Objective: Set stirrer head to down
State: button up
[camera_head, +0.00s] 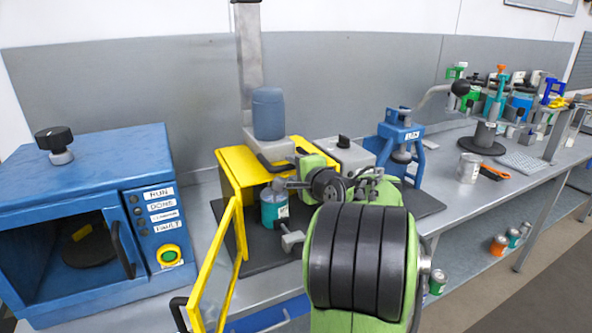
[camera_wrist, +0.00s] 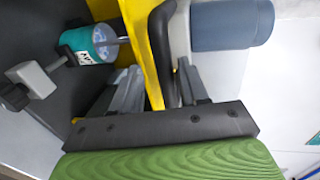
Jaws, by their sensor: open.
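The stirrer head is a pale grey block with a blue-grey motor (camera_head: 268,112) on a grey upright column (camera_head: 250,65), above a yellow guard frame (camera_head: 232,158). Its black handle (camera_head: 272,167) curves out in front and shows in the wrist view (camera_wrist: 158,32). A teal can (camera_head: 273,205) stands under the frame, with a thin shaft at its top in the wrist view. My gripper (camera_wrist: 156,82) is open, its fingers either side of the handle and a yellow frame bar. Contact cannot be told.
A yellow guard door (camera_head: 212,270) stands swung open in front. A blue oven-like box (camera_head: 90,210) is at left, and a blue press (camera_head: 400,145) at right. A grey clamp (camera_head: 291,241) sits beside the teal can. The bench's right side holds several tools and cans.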

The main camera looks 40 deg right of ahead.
jog(key=v, duration=1.5)
jog(key=shift+s+a, duration=0.2)
jog(key=shift+s, duration=0.1)
jog(key=shift+r, duration=0.1)
jog(key=w+a+f+n+g+y+p, duration=0.1)
jog(key=a+f+n+g+y+p, duration=0.15)
jog(key=a+n, duration=0.4)
jog(key=a+f+n+g+y+p, duration=0.1)
jog(key=a+n+g+y, duration=0.2)
jog(key=a, duration=0.7)
jog(key=s+a+f+n+g+h+p, duration=0.1)
jog(key=s+a+f+n+g, duration=0.3)
jog(key=s+a+n, duration=0.5)
jog(key=s+f+n+p, duration=0.1)
jog(key=s+n, duration=0.1)
jog(key=shift+s+n, duration=0.35)
